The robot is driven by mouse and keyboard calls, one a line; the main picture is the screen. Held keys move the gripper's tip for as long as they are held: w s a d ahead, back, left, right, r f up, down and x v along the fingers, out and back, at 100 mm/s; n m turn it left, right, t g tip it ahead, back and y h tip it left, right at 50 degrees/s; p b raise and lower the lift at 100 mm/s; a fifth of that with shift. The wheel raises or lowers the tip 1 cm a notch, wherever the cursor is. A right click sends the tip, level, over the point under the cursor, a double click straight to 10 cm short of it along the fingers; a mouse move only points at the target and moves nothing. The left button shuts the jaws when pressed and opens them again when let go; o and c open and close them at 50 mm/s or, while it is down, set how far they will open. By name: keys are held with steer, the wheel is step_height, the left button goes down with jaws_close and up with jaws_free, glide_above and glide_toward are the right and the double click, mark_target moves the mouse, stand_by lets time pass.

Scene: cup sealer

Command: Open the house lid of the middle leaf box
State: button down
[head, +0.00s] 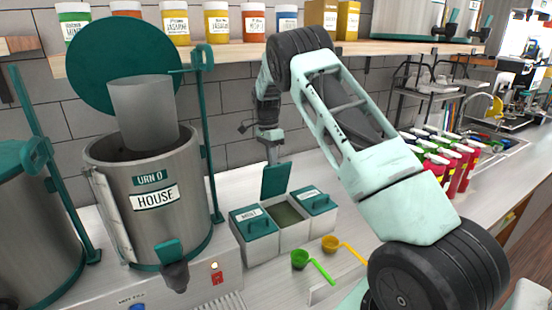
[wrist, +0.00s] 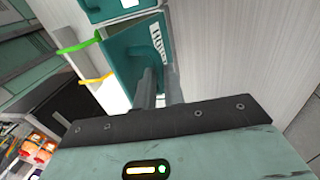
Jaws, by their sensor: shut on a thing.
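Three leaf boxes stand in a row on the counter. The middle leaf box (head: 291,234) is open at the top and shows dark leaf inside. Its teal lid (head: 276,181) stands raised at the box's back edge. My gripper (head: 272,158) is above the box, shut on the upper edge of this lid. In the wrist view the two fingers (wrist: 160,90) are at the teal lid (wrist: 122,50), which carries a white label. The exact contact is partly hidden. The left box lid (head: 255,226) and right box lid (head: 314,202) are closed.
The large house urn (head: 150,190) stands left of the boxes, with its round lid raised. A green scoop (head: 301,259) and a yellow scoop (head: 331,245) lie in front. A shelf (head: 230,52) with jars hangs above. Several red bottles (head: 465,165) stand at right.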

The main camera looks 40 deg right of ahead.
steer(key=shift+w+d+f+g+p, duration=0.1)
steer(key=shift+w+f+g+p, duration=0.55)
steer(key=shift+p, duration=0.25)
steer(key=shift+w+y, duration=0.2)
steer(key=shift+y, duration=0.1)
steer(key=c, duration=1.8)
jaws_free()
steer(key=o, duration=0.3)
steer(key=shift+w+f, duration=0.15)
steer(key=shift+w, duration=0.15)
steer(key=shift+r, duration=0.2)
steer(key=shift+d+r, duration=0.1)
steer(key=shift+d, duration=0.05)
steer(key=shift+b+v, duration=1.3)
steer(key=shift+v, duration=2.4)
